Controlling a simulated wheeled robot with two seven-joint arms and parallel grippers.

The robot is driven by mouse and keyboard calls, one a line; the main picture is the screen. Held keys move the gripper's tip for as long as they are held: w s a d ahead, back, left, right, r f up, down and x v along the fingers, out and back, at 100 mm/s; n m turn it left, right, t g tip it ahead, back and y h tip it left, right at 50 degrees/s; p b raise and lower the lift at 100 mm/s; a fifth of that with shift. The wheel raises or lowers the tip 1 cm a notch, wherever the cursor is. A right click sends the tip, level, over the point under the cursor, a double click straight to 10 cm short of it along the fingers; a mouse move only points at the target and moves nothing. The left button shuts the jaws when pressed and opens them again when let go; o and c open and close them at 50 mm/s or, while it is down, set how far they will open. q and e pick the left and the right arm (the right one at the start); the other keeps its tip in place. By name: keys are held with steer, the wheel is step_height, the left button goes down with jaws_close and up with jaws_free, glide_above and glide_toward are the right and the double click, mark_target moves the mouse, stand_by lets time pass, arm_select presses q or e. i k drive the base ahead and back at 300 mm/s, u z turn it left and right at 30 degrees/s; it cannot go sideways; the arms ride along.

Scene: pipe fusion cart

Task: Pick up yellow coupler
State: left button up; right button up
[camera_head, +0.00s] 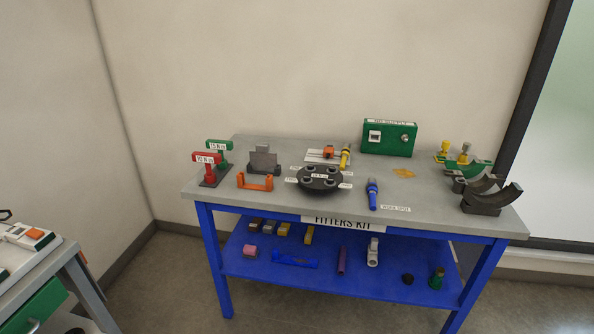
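A blue-framed cart with a grey top (222,180) stands against the wall. I cannot tell for certain which yellow thing is the coupler. A small upright yellow piece (345,155) stands near the middle back of the top. A flat yellow-orange piece (403,173) lies to its right. Neither of my grippers is in view.
The top also holds red (207,167) and green (219,148) handled tools, a round black plate (320,179), a blue tool (373,193), a green box (389,138) and dark curved cradles (491,197). Another table (75,275) is at lower left. Floor between is clear.

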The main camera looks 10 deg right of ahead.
mark_target(345, 152)
steer(key=u, duration=0.35)
steer(key=k, duration=0.35)
steer(key=z, duration=0.95)
steer(key=i, duration=1.65)
steer(key=u, duration=0.95)
